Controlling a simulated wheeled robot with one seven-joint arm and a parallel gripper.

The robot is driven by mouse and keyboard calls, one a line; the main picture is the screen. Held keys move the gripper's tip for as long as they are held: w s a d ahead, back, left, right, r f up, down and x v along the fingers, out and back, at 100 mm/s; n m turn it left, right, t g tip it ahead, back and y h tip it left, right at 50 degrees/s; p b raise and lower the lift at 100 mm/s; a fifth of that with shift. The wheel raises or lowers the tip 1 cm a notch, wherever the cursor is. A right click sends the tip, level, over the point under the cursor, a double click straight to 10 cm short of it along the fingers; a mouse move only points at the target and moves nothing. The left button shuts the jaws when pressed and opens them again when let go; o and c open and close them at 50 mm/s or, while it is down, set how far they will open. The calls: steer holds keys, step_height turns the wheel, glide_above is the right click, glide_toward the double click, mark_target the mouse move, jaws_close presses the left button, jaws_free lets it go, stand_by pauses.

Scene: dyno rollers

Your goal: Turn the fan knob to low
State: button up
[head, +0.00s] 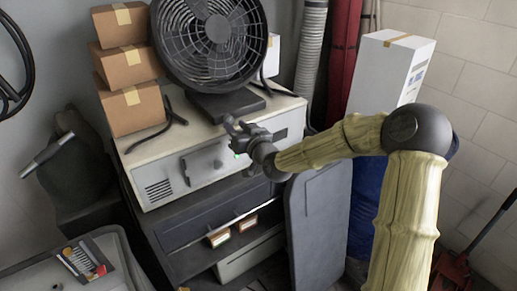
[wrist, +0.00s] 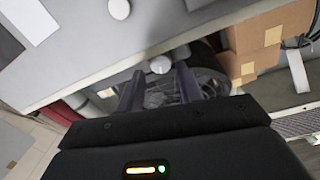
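A dark round fan (head: 216,35) stands on its flat dark base (head: 222,103) on top of a pale metal cabinet (head: 160,158). My gripper (head: 236,133) is in front of the fan base, near the cabinet's upper front edge. In the wrist view its two dark fingers (wrist: 160,72) are apart, and the gripper is open. A small pale round knob (wrist: 160,65) shows between the fingertips, near the dark fan (wrist: 208,82). I cannot tell whether the fingers touch it. The knob's setting is not readable, and the knob is not clear in the head view.
Stacked cardboard boxes (head: 134,106) stand left of the fan. A second pale knob (wrist: 119,9) is on the grey panel in the wrist view. A ribbed duct (head: 311,45) and a tall white box (head: 384,72) are on the right. Dark drawers (head: 200,219) lie below.

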steer(key=b+v, duration=0.1)
steer(key=v, duration=1.3)
steer(key=shift+s+b, duration=0.35)
steer(key=shift+d+f, duration=0.1)
steer(key=shift+d, duration=0.05)
steer(key=s+d+f+g+h, duration=0.2)
steer(key=d+f+g+h, duration=0.1)
steer(key=f, duration=0.3)
steer(key=s+d+f+g+h, duration=0.2)
steer(key=f+h, duration=0.1)
steer(key=f, duration=0.2)
steer(key=s+d+f+m+g+h, duration=0.1)
steer(key=s+d+m+g, duration=0.1)
steer(key=s, duration=0.5)
steer(key=s+d+f+m+g+h, duration=0.2)
steer(key=s+d+g, duration=0.3)
steer(key=s+d, duration=0.1)
steer(key=shift+s+f, duration=0.2)
steer(key=shift+s, duration=0.4)
steer(key=shift+d, duration=0.2)
